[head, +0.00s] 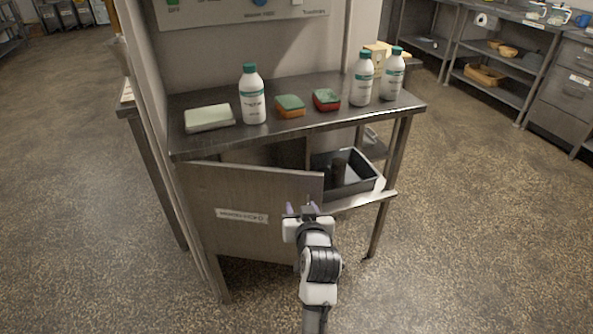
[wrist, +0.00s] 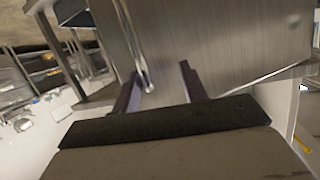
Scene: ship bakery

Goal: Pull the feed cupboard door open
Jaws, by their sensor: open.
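The feed cupboard door (head: 245,195) is a flat steel panel with a white label, under the left part of a steel bench (head: 300,110). It stands partly open, its right edge swung out from the bench front toward me. My gripper (head: 301,209) is at the right part of the door, its fingers apart. In the wrist view my gripper (wrist: 160,90) is open. The steel panel (wrist: 220,45) fills the space ahead, and a thin bright upright strip lies near the left finger; I cannot tell whether it is a handle or an edge. Contact is unclear.
On the bench stand white bottles (head: 252,97), sponges (head: 290,106) and a pale block (head: 209,118). A dark open bin (head: 345,188) sits on the lower shelf right of the door. Floor is clear on both sides. Steel shelving (head: 500,65) stands at the far right.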

